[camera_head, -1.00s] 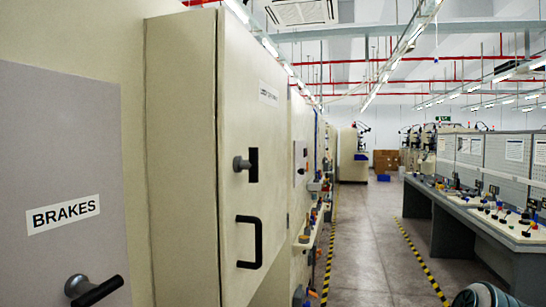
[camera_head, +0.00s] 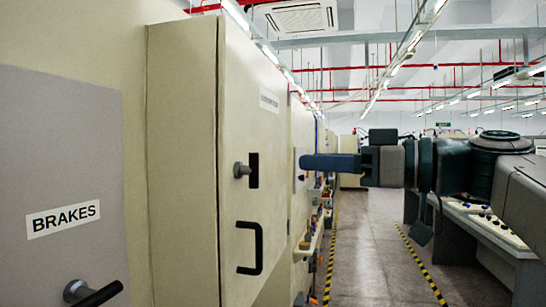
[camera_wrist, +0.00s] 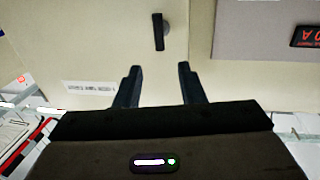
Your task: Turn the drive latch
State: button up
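A latch with a short black lever (camera_head: 251,170) on a grey knob sits on the cream cabinet door (camera_head: 238,65). A small label (camera_head: 268,101) above it is too small to read, so I cannot confirm that this is the drive latch. My gripper (camera_head: 303,162) reaches in from the right and points left toward the door, apart from the latch. In the wrist view my gripper (camera_wrist: 159,68) is open and empty. The black latch lever (camera_wrist: 158,31) stands upright in that view, beyond the gap between the fingers and untouched.
A black pull handle (camera_head: 250,248) is below the latch. A grey panel labelled BRAKES (camera_head: 62,219) has its own black lever (camera_head: 100,293) at the left. In the wrist view a red display (camera_wrist: 305,36) sits on a grey panel. An aisle floor (camera_head: 372,255) runs between the cabinets and benches.

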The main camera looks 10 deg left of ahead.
aim_at(254, 170)
jog(key=p+x, duration=0.2)
jog(key=x, duration=0.8)
grip_shut()
